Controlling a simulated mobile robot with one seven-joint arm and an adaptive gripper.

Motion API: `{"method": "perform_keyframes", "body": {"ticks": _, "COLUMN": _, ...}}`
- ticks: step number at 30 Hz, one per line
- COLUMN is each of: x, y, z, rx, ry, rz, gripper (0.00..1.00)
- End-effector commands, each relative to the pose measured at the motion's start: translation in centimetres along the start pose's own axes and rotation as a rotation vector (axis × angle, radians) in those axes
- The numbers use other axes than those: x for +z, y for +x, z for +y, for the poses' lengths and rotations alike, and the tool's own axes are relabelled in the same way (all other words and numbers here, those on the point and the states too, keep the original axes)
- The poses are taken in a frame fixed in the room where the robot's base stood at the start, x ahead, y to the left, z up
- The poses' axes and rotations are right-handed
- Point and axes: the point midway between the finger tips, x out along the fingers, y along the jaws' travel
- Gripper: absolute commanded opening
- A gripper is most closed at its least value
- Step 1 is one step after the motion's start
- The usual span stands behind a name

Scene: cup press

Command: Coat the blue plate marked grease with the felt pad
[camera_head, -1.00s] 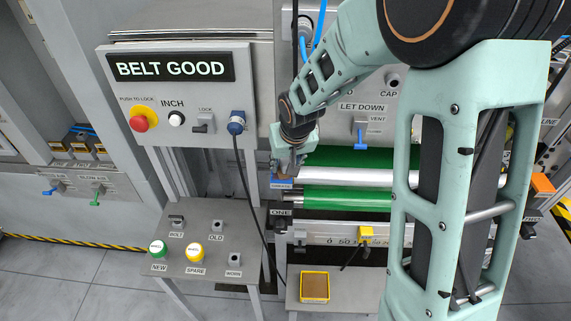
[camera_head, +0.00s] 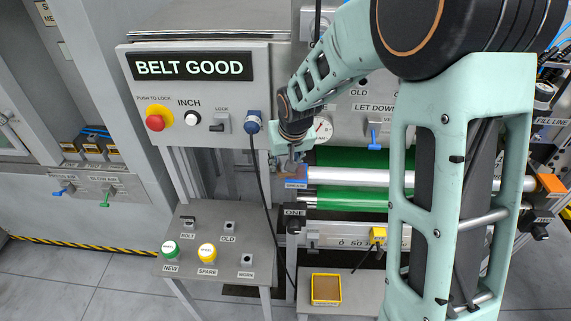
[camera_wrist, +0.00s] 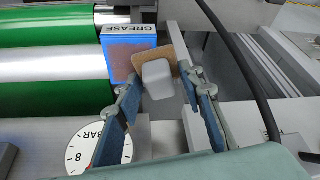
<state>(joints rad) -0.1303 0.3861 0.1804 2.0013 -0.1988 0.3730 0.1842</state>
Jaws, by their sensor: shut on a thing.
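The blue plate marked GREASE (camera_head: 296,184) sits at the left end of the rollers; it also shows in the wrist view (camera_wrist: 117,42), with a brownish patch on its face. My gripper (camera_head: 289,170) is beside the plate. In the wrist view my gripper (camera_wrist: 162,84) is shut on the grey handle of the felt pad (camera_wrist: 174,48). The pad is a tan sheet behind the handle. Its left edge overlaps the plate's right side in the wrist view; I cannot tell whether they touch.
Green belt (camera_head: 350,201) and a silver roller (camera_head: 350,177) lie right of the plate. A black cable (camera_head: 261,185) hangs close to my gripper. The control panel (camera_head: 200,100) stands at left. A lower table (camera_head: 215,255) holds green and yellow buttons. A yellow tray (camera_head: 327,289) is below.

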Motion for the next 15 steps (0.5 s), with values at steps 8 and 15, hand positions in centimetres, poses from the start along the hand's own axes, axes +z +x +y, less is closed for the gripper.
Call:
{"method": "perform_keyframes", "body": {"ticks": 8, "x": -1.6, "y": -3.0, "z": 0.0, "rx": 0.001, "ry": 0.002, "rz": 0.0, "gripper": 0.16}}
{"method": "perform_keyframes", "body": {"ticks": 15, "x": -2.7, "y": -4.9, "z": -0.1, "rx": 0.001, "ry": 0.003, "rz": 0.001, "gripper": 0.16}}
